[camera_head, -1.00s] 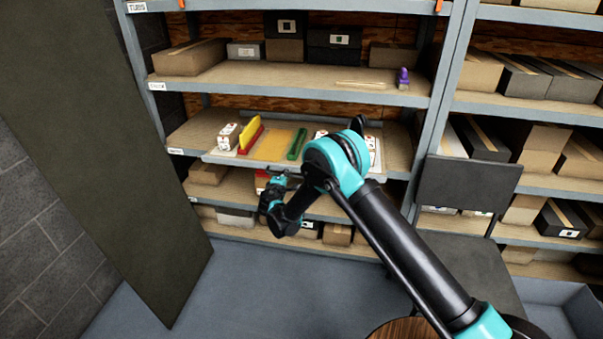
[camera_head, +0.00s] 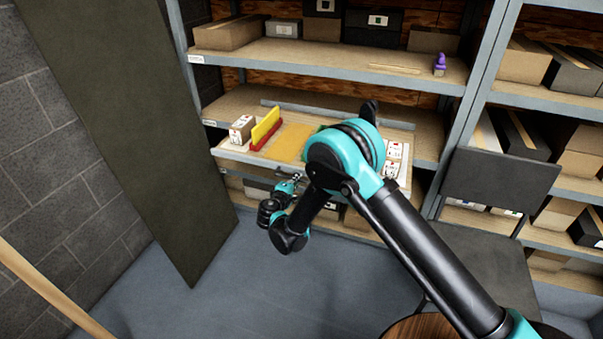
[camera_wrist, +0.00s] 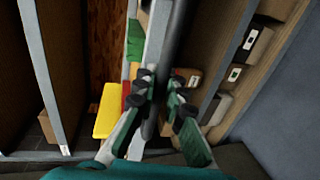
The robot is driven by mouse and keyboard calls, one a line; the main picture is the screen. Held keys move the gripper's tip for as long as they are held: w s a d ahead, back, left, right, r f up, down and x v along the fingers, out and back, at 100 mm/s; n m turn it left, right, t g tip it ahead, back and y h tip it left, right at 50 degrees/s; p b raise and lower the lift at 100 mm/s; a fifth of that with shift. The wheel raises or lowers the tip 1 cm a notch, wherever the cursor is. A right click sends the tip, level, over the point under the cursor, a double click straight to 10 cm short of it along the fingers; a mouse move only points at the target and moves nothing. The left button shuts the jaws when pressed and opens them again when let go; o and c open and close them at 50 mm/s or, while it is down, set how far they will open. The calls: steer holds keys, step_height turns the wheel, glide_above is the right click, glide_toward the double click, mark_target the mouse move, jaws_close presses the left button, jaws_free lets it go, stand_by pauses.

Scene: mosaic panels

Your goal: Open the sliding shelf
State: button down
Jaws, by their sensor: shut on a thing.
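The sliding shelf (camera_head: 238,157) is a pale tray on the middle level of the left rack, sticking out past the rack's front edge. It carries a white-and-brown box (camera_head: 241,129), a yellow panel (camera_head: 265,127) with a red base, a yellow mat (camera_head: 290,142) and white boxes (camera_head: 393,151). My gripper (camera_head: 293,181) is at the tray's front, partly hidden by my arm. In the wrist view, the fingers of my gripper (camera_wrist: 163,88) are closed around a dark bar handle (camera_wrist: 172,55) along the tray's grey front edge (camera_wrist: 154,45).
Boxes stand on the shelf above (camera_head: 345,60) and on the right rack (camera_head: 530,65). A dark panel (camera_head: 150,140) stands at the left. A dark chair (camera_head: 495,185) is at the right, and a round wooden top (camera_head: 420,328) is at the bottom. Grey floor lies open in front.

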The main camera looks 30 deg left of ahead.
steer(key=shift+f+v, duration=0.2)
steer(key=shift+v, duration=0.75)
steer(key=shift+f+v, duration=0.2)
steer(key=shift+v, duration=0.75)
steer(key=shift+s, duration=0.1)
steer(key=c, duration=1.6)
jaws_free()
steer(key=shift+s, duration=0.15)
steer(key=v, duration=1.1)
steer(key=shift+s+d+r, duration=0.1)
steer(key=shift+s, duration=0.2)
steer(key=shift+w, duration=0.1)
